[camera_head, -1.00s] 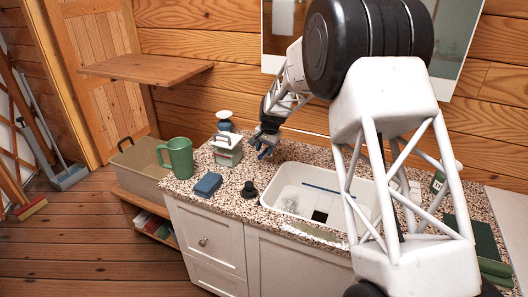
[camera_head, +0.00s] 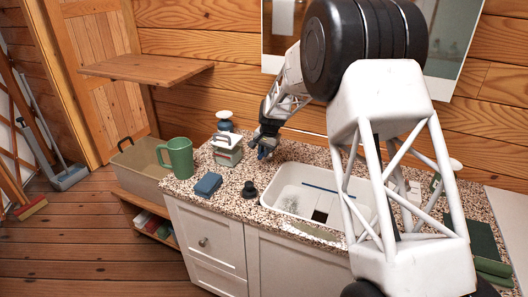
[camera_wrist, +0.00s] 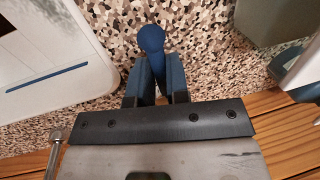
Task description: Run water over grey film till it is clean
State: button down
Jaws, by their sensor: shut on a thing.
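My gripper (camera_head: 262,150) is at the back left corner of the white sink (camera_head: 281,186). In the wrist view, my gripper (camera_wrist: 154,66) is shut on a blue round-ended handle (camera_wrist: 150,40) just over the speckled counter. I cannot tell what the handle belongs to. A mottled grey patch (camera_head: 291,199), likely the grey film, lies on the left part of the sink floor. A dark square (camera_head: 320,216) is to its right. The sink also shows in the wrist view (camera_wrist: 45,40), with a blue strip (camera_wrist: 47,77). I cannot make out running water.
A blue sponge (camera_head: 207,185), a green mug (camera_head: 178,157), a dark stopper-like piece (camera_head: 249,190) and a lidded container (camera_head: 227,150) stand on the counter left of the sink. My arm covers the sink's right side.

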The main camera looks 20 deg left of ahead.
jog(key=shift+w+d+n+g, duration=0.2)
jog(key=shift+d+n, duration=0.4)
jog(key=shift+n, duration=0.6)
jog(key=shift+w+d+n+g, duration=0.2)
jog(key=shift+d+n, duration=0.35)
jog(key=shift+n, duration=0.65)
jog(key=c, duration=1.1)
grip_release()
jog(key=shift+r, duration=0.15)
jog(key=v, duration=0.7)
jog(key=shift+r, duration=0.25)
jog(key=shift+d+r, duration=0.1)
jog(key=shift+d, duration=0.05)
